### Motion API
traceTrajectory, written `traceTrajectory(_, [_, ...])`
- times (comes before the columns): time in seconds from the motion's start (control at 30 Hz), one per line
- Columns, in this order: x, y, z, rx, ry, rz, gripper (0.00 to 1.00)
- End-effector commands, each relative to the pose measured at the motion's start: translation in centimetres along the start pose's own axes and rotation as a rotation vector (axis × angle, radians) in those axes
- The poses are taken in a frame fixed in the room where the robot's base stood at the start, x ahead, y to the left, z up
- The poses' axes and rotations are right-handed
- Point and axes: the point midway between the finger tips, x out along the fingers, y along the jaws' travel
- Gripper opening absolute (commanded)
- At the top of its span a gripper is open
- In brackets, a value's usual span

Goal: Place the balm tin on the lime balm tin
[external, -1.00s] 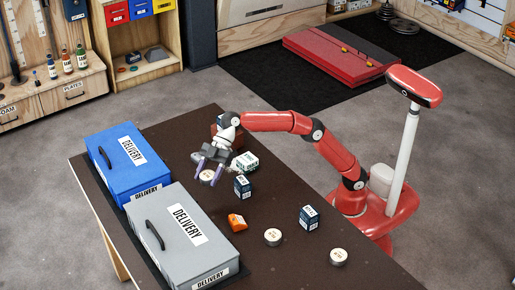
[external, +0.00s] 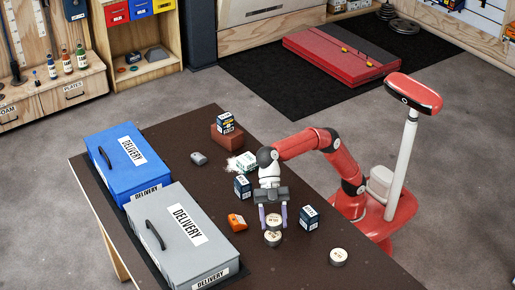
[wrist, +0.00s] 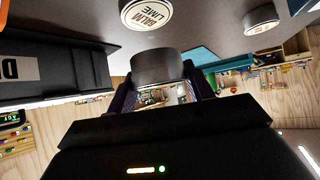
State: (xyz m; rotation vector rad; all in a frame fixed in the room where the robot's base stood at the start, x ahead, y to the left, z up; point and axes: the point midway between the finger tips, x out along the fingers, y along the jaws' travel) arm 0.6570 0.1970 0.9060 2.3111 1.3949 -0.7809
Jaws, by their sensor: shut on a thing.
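My gripper (external: 273,222) is shut on the balm tin (external: 273,219), a small round tin with a pale lid, and holds it above the table. In the wrist view the balm tin (wrist: 156,68) shows dark side-on between the fingers. The lime balm tin (external: 272,239) stands on the table just in front of and below the held tin in the external view. In the wrist view its lid (wrist: 147,12) reads "BALM LIME", and a gap separates it from the held tin.
Another round tin (external: 338,257) stands to the right. Blue boxes (external: 309,217) (external: 242,186) stand on either side of my gripper. An orange item (external: 237,222) lies left. Grey (external: 185,255) and blue (external: 115,170) delivery cases line the left edge. A grey item (external: 199,158) lies further back.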

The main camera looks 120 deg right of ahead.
Motion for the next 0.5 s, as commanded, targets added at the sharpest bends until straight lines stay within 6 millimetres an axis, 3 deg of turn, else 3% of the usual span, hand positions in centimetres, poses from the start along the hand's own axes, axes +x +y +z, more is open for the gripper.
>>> traceTrajectory(0.3, [2.3,0.0,3.1,0.001,0.001,0.002,0.24])
traceTrajectory(0.5, [2.4,0.0,3.2,0.001,0.002,0.002,0.24])
